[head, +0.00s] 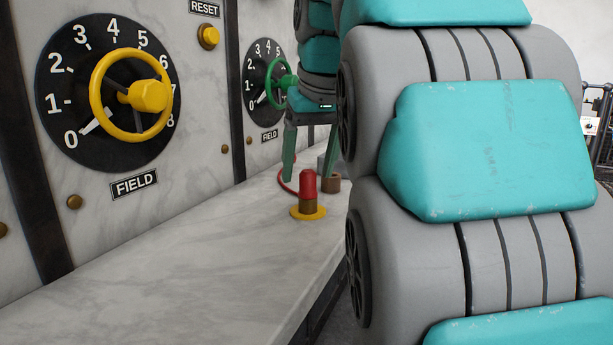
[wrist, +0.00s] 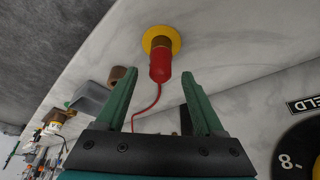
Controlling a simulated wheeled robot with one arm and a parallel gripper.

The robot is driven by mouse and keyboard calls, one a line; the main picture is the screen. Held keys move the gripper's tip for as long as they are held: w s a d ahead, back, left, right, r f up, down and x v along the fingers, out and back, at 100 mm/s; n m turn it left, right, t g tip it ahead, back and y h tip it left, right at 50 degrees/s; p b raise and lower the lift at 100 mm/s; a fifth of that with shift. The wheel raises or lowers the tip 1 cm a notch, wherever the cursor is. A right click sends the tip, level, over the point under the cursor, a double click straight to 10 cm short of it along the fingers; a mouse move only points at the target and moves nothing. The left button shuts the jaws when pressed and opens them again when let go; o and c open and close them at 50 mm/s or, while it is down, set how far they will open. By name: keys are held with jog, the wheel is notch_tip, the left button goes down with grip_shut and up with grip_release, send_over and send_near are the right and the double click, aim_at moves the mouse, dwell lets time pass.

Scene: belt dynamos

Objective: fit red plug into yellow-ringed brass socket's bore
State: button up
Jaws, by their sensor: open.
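The red plug (head: 307,184) stands upright on the brass socket (head: 308,205), which rises from a yellow ring (head: 308,214) on the marble ledge. In the wrist view the red plug (wrist: 160,67) lines up with the brass socket (wrist: 160,42) inside the yellow ring (wrist: 149,36). The plug looks seated in the bore, though its hidden depth cannot be seen. A red cord (wrist: 150,108) trails from the plug. My gripper (head: 307,178) is open above the plug, pointing down. Its fingertips (wrist: 158,75) are on either side of the plug's top, apart from it.
Another brown socket (wrist: 118,75) and a grey block (wrist: 88,99) stand close by on the ledge. A marble panel with a yellow handwheel (head: 130,95) and a green handwheel (head: 279,83) rises beside the ledge. The near ledge (head: 200,270) is clear.

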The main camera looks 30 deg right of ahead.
aim_at(308, 170)
jog(key=shift+p+v, duration=1.15)
jog(key=shift+v, duration=0.45)
